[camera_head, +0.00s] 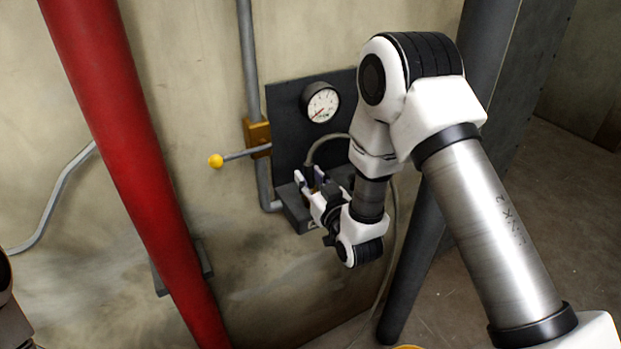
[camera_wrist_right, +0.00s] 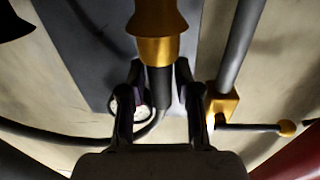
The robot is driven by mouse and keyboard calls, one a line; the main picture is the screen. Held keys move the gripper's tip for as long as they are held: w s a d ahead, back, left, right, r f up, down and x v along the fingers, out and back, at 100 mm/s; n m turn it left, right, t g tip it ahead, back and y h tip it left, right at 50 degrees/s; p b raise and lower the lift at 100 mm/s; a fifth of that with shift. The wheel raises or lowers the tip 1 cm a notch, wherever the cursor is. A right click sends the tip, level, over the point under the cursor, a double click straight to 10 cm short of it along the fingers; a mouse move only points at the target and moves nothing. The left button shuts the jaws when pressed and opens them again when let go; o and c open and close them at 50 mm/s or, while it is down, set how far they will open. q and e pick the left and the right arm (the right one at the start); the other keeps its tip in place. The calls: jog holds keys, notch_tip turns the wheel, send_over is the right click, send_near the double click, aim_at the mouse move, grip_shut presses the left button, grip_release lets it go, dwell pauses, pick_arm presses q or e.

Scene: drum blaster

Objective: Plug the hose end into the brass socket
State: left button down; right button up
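The hose (camera_head: 325,143) arches in front of the dark panel and comes down at my right gripper. In the right wrist view the dark hose end (camera_wrist_right: 159,90) stands between the two fingers and lines up with the brass socket (camera_wrist_right: 157,18). A narrower brass part lies between them; I cannot tell whether it belongs to the hose or the socket. My right gripper (camera_head: 309,177) has its fingers apart, one on each side of the hose end, with narrow gaps. It also shows in the right wrist view (camera_wrist_right: 160,68). The left gripper is not visible.
A pressure gauge (camera_head: 322,104) sits on the dark panel (camera_head: 288,115). A brass valve (camera_head: 257,136) with a yellow-knobbed lever (camera_head: 216,161) is left of it. A red pipe (camera_head: 130,150) stands farther left, and a dark post (camera_head: 412,265) stands at right.

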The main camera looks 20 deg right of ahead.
jog(key=shift+s, duration=0.1)
jog(key=s+p, duration=0.2)
jog(key=s, duration=0.9)
dwell(0.4)
jog(key=shift+w, duration=0.1)
